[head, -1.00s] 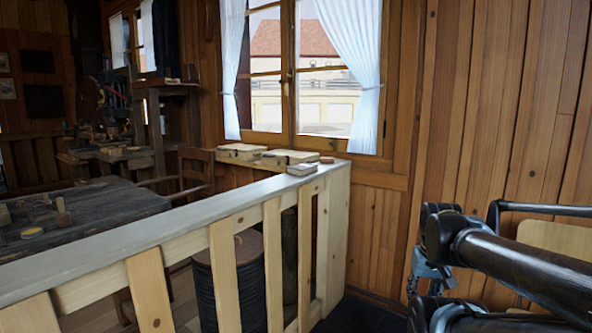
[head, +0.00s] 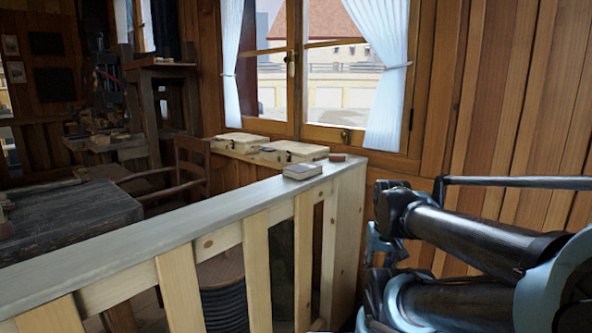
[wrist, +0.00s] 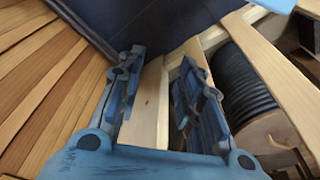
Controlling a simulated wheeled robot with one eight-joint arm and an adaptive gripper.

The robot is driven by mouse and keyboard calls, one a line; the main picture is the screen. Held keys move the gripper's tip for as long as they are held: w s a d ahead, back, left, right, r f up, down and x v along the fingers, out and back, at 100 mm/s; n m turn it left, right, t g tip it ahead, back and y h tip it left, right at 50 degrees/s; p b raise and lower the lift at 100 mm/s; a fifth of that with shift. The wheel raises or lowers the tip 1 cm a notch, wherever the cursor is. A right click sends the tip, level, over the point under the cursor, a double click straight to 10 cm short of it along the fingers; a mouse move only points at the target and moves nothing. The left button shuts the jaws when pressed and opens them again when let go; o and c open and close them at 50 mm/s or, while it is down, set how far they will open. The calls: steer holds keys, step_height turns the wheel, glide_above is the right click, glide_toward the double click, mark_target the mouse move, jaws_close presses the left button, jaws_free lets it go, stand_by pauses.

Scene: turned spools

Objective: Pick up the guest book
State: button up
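A small grey book (head: 302,171), likely the guest book, lies flat on the top rail of the wooden railing, near its far end, in the head view. The book does not show in the wrist view. In the wrist view my gripper (wrist: 158,85) is open, its two blue fingers spread apart with nothing held between them. A pale wooden post of the railing shows behind the gap between the fingers. In the head view my arm is at the right, to the right of the railing and apart from the book; the fingers are hard to make out there.
The wooden railing (head: 190,222) runs from lower left to the window wall. A small brown block (head: 337,157) and flat boxes (head: 293,151) lie near the book. A dark table (head: 90,215) and chair stand behind the railing. A dark ribbed spool (wrist: 245,85) stands beyond the slats.

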steer(key=shift+w+a, duration=0.1)
steer(key=shift+w, duration=0.5)
steer(key=shift+o, duration=1.4)
steer(key=o, duration=0.5)
steer(key=shift+s+r, duration=0.25)
steer(key=shift+r, duration=0.25)
steer(key=o, duration=0.8)
steer(key=r, duration=0.1)
steer(key=w+r, duration=0.2)
steer(key=shift+a+r, duration=0.3)
steer(key=shift+a, duration=0.1)
step_height(320, 180, up, 33)
steer(key=m+g, duration=0.2)
steer(key=m, duration=0.7)
glide_above(303, 166)
steer(key=f, duration=1.6)
steer(key=shift+s+f, duration=0.2)
steer(key=shift+s, duration=0.1)
